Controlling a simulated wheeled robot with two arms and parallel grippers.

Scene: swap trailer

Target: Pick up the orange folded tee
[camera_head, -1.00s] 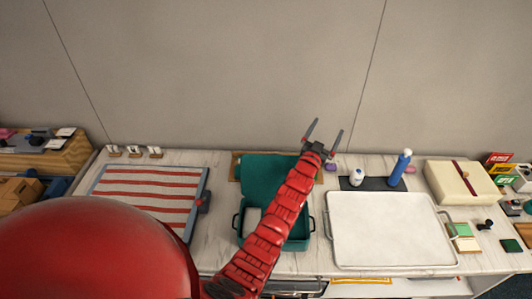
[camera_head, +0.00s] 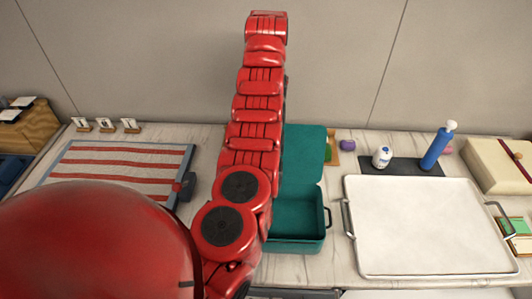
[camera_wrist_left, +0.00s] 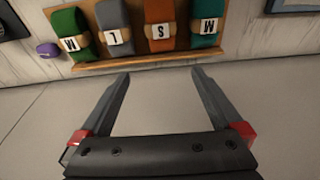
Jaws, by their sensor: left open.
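The orange folded tee (camera_wrist_left: 159,11) stands in a wooden rack (camera_wrist_left: 150,62) in the left wrist view, with a card marked S on it. A grey tee (camera_wrist_left: 112,15) and a teal tee (camera_wrist_left: 207,10) flank it, and a green tee (camera_wrist_left: 68,22) is at the left. My left gripper (camera_wrist_left: 160,75) is open and empty, its fingertips apart from the rack and below it in that picture. In the head view my red arm hides the gripper and most of the rack (camera_head: 333,157). My right gripper is not in view.
A teal open case (camera_head: 300,225) stands beside my arm. A white tray (camera_head: 430,230) is to its right, and a striped cloth (camera_head: 120,165) lies left. A purple item (camera_head: 347,145), a white bottle (camera_head: 382,157) and a blue bottle (camera_head: 438,146) stand at the back.

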